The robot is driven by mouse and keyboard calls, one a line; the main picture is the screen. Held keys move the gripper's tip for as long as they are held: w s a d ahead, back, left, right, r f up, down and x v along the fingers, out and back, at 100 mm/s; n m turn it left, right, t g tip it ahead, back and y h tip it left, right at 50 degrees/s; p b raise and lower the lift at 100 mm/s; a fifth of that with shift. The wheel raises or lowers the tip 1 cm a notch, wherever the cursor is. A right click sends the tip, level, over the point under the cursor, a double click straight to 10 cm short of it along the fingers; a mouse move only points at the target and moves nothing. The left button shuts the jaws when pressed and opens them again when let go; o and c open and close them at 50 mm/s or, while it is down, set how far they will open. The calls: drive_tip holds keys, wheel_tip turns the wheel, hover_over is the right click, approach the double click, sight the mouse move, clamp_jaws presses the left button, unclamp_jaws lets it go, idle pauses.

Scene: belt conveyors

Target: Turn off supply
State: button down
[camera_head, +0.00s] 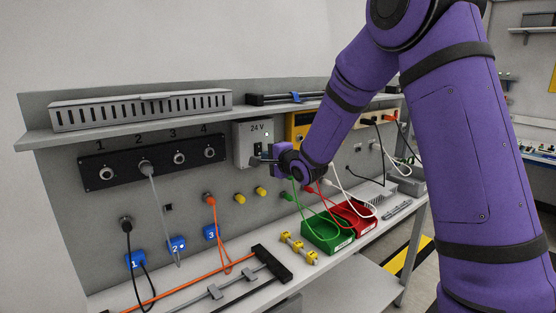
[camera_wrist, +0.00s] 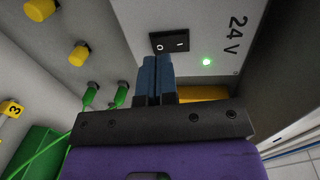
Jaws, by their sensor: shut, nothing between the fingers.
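The supply is a light grey box marked 24 V (camera_head: 246,148) on the back panel, left of my purple arm. In the wrist view its face (camera_wrist: 205,24) shows a black rocker switch (camera_wrist: 170,42) marked O and I, and a lit green lamp (camera_wrist: 206,62). My gripper (camera_head: 258,161) is at the lower part of the box. In the wrist view my gripper (camera_wrist: 157,60) has its blue fingers together, with nothing between them. The fingertips are right at the lower edge of the switch, near the O side. I cannot tell whether they touch it.
Green plugs (camera_wrist: 91,90) with cables and yellow knobs (camera_wrist: 78,55) stick out of the panel near my gripper. A green bin (camera_head: 322,240) and a red bin (camera_head: 362,224) stand on the bench below. A shelf (camera_head: 150,124) runs above the supply.

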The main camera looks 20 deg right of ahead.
sight(259, 150)
drive_tip(key=shift+x, duration=1.5)
drive_tip(key=shift+w, duration=0.15)
